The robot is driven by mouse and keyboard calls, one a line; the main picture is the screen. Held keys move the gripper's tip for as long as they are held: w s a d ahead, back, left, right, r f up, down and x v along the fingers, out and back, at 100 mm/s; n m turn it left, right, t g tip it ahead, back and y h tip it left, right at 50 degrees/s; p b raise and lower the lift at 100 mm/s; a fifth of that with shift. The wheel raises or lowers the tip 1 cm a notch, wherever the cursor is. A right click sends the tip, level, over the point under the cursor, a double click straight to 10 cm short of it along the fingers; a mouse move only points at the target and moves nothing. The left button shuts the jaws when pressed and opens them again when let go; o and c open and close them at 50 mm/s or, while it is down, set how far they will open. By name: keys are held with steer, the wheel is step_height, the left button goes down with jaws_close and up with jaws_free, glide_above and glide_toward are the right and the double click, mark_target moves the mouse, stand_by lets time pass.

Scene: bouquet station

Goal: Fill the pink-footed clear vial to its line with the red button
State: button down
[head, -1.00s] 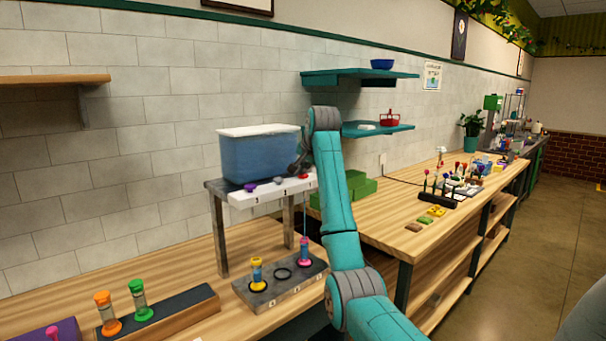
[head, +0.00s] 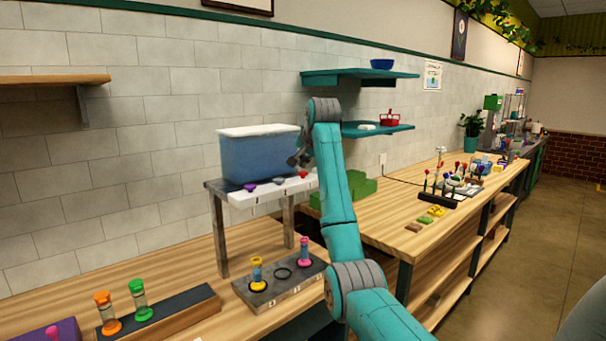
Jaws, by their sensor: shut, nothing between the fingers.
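The pink-footed clear vial (head: 304,252) stands upright in the right-hand place of the grey stand (head: 258,300), below the dispenser. Its fill level and line are too small to make out. The red button (head: 303,174) is at the right end of the white dispenser bar (head: 240,199), under the blue water tank (head: 258,158). My gripper (head: 294,162) is shut and empty. It is just above and slightly left of the red button, apart from it, and partly hidden by my arm.
A purple button (head: 250,187) and a grey button (head: 278,180) share the bar. A yellow-footed vial (head: 257,274) stands at the stand's left; the middle ring is empty. Orange (head: 107,312) and green (head: 140,301) vials stand in a dark rack at front left.

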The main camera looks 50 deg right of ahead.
mark_target(304, 173)
steer(key=shift+r, duration=0.1)
steer(key=shift+r, duration=2.4)
